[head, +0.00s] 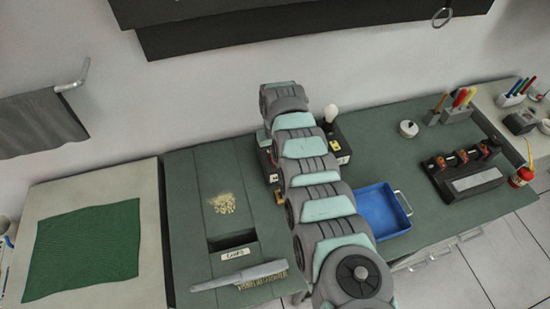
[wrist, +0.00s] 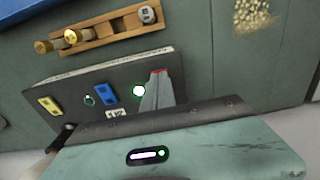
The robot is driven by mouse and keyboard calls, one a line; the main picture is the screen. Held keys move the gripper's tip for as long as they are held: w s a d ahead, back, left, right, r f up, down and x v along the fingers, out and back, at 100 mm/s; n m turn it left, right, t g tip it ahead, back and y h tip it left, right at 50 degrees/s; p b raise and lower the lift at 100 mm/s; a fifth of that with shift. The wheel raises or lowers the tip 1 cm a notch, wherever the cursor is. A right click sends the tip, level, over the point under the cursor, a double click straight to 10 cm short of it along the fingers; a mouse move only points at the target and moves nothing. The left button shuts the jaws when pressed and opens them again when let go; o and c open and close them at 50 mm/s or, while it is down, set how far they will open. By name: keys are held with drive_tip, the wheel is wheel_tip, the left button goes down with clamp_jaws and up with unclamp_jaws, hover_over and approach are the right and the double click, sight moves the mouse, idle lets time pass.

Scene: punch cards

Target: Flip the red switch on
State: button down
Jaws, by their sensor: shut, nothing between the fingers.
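In the wrist view a dark switch panel (wrist: 60,95) carries a yellow switch (wrist: 49,105), a small knob (wrist: 89,100), a blue switch (wrist: 106,94) and a lit green-white lamp (wrist: 139,91). My gripper (wrist: 158,80) is at the panel's right part, its grey fingers together with nothing between them. A small strip of red (wrist: 158,71), likely the red switch, shows at the fingertips. The rest of it is hidden behind the fingers, so its position and any contact cannot be told. In the head view my arm covers the gripper and most of the panel.
A wooden holder (wrist: 115,32) with round knobs lies beyond the panel. In the head view a blue tray (head: 375,220) is right of my arm, and a slotted dark box (head: 215,180) is left. A dark device (head: 440,180) stands farther right.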

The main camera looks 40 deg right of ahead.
wheel_tip(320, 180, up, 7)
drive_tip(key=p, duration=0.5)
drive_tip(key=shift+f, duration=0.2)
idle(0.3)
